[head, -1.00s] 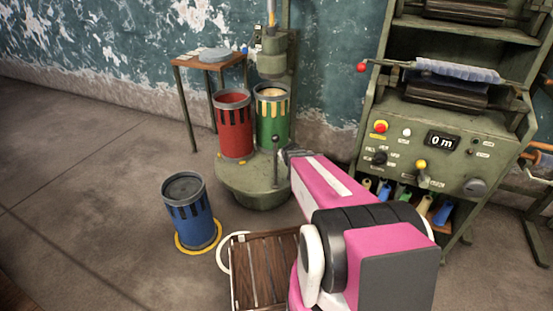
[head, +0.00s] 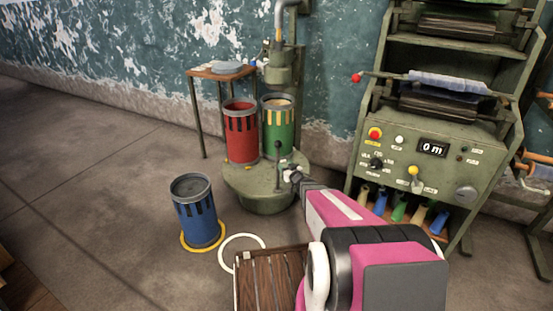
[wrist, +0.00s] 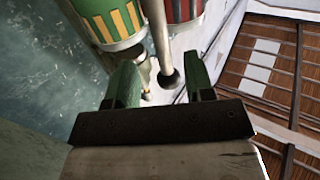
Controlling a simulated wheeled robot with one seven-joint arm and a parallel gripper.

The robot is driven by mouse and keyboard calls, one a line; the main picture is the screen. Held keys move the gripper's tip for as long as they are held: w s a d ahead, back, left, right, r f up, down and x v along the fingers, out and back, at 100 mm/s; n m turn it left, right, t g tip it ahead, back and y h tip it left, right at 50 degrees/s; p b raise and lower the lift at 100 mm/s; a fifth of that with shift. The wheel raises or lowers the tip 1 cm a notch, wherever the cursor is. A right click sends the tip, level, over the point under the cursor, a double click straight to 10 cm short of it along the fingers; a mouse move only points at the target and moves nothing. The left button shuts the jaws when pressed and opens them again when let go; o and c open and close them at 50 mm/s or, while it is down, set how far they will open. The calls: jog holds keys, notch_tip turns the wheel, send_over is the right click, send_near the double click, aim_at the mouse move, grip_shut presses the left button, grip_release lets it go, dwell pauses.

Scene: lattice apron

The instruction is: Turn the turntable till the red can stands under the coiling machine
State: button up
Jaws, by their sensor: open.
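The round green turntable (head: 262,197) bears the red can (head: 241,142) at the left and the green can (head: 278,137) at the right. The coiling machine (head: 281,77) is above the green can; the red can is to its left. An upright handle with a dark knob (head: 278,146) rises from the turntable's near right part. My gripper (head: 290,174) is open beside the handle, low on its right. In the wrist view, the handle's dark ball knob (wrist: 168,77) shows between my spread fingers (wrist: 161,88), with space on both sides. I cannot tell whether anything touches.
A blue can (head: 196,215) stands on a yellow floor ring at the left. An empty white ring (head: 243,238) and a slatted wooden thing (head: 262,280) are nearer me. A small table (head: 226,71) is behind; a machine with a control panel (head: 430,158) stands right.

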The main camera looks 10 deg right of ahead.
jog(key=x, duration=0.9)
jog(key=shift+w, duration=0.3)
jog(key=shift+a, duration=0.1)
grip_shut()
